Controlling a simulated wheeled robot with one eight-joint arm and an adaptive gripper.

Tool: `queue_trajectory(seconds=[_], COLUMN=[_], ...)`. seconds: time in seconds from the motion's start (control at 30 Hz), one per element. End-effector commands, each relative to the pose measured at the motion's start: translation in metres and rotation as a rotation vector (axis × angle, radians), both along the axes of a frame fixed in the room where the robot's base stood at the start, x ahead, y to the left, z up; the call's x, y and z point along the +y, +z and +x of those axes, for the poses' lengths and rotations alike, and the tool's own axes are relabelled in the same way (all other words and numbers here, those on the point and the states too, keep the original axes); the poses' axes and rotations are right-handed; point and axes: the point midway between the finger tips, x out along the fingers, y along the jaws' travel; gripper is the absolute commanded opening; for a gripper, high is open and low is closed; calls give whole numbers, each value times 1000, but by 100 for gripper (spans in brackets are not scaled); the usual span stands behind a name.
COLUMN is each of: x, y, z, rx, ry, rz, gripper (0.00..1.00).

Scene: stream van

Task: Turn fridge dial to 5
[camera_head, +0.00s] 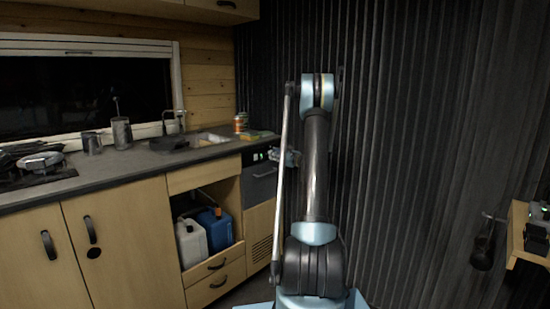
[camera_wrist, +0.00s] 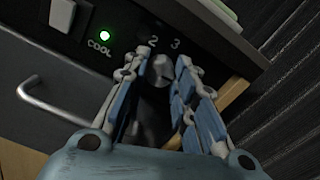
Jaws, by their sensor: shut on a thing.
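The fridge (camera_head: 260,182) is a dark-fronted unit at the right end of the kitchen counter in the head view. Its dial (camera_wrist: 158,74) is a small grey knob on the dark control panel in the wrist view, with the numbers 2 and 3 printed beyond it. My gripper (camera_wrist: 163,62) has its blue-padded fingers on either side of the dial and is shut on it. The fingers hide part of the dial and the other numbers, and I cannot tell where it points. In the head view my gripper (camera_head: 290,158) is at the fridge's upper front, partly behind my arm.
A green light (camera_wrist: 104,35) glows beside the COOL label. The counter (camera_head: 100,175) runs left above cupboards. A dark curtain (camera_head: 420,120) hangs behind and to the right.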

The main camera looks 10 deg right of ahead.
Motion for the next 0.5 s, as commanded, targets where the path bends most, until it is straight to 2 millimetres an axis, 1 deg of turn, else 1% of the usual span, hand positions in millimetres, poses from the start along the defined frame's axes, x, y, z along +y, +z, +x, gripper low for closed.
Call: queue_trajectory(seconds=[0.03, 0.2, 0.5], x=[-3, -3, -2], y=[-3, -3, -3], z=[0, -1, -1], rx=[15, 51, 73], ry=[-5, -5, -4], rz=[10, 61, 92], gripper=[1, 1, 2])
